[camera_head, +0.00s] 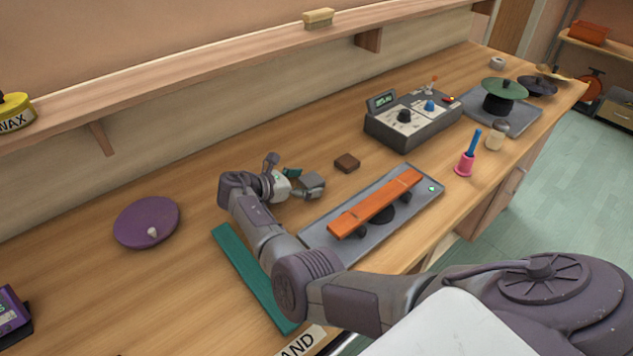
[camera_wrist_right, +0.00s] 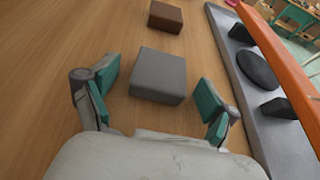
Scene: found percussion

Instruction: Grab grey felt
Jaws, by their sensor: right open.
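The grey felt, a small square grey block, shows fully in the right wrist view (camera_wrist_right: 158,75). It lies flat on the wooden bench. My right gripper (camera_wrist_right: 160,92) is open, with its teal-padded fingers on either side of the block's near part. I see a gap at each side, so the fingers do not grip it. In the head view the right gripper (camera_head: 297,182) is low over the bench, and the grey block (camera_head: 315,182) shows at its fingers, partly hard to tell from them. My left gripper is not in view.
A brown block (camera_head: 347,163) lies just beyond the felt. A grey plate (camera_head: 325,240) bearing an orange bar (camera_head: 378,202) lies close to the right. A teal strip (camera_head: 252,275) and a purple disc (camera_head: 147,222) lie to the left, with clear bench between.

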